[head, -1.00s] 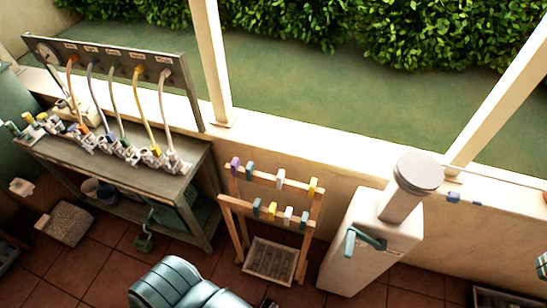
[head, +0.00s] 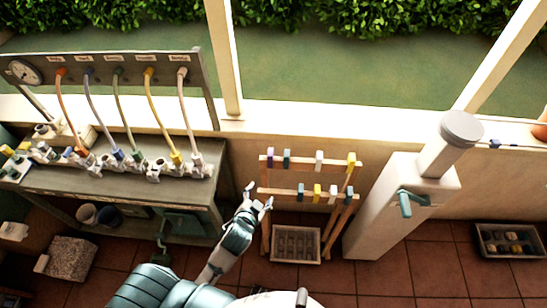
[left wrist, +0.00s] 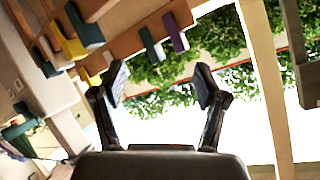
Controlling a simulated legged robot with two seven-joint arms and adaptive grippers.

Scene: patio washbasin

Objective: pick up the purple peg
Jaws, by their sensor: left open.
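The purple peg (head: 270,158) hangs at the left end of the upper rail of a wooden rack (head: 305,164). It also shows in the left wrist view (left wrist: 176,33), above and beyond my fingers and apart from them. My left gripper (head: 259,196) is open and empty, below and slightly left of the peg, close to the rack's left side. In the left wrist view, its spread fingers (left wrist: 160,82) have nothing between them. My right gripper is not in view.
A teal peg (head: 287,158) is the purple peg's neighbour; several other pegs hang on both rails. A slatted tray (head: 296,244) lies under the rack. A workbench (head: 120,188) with hoses stands left, a pale pillar (head: 405,210) right. Open tiled floor (head: 395,283) lies in front.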

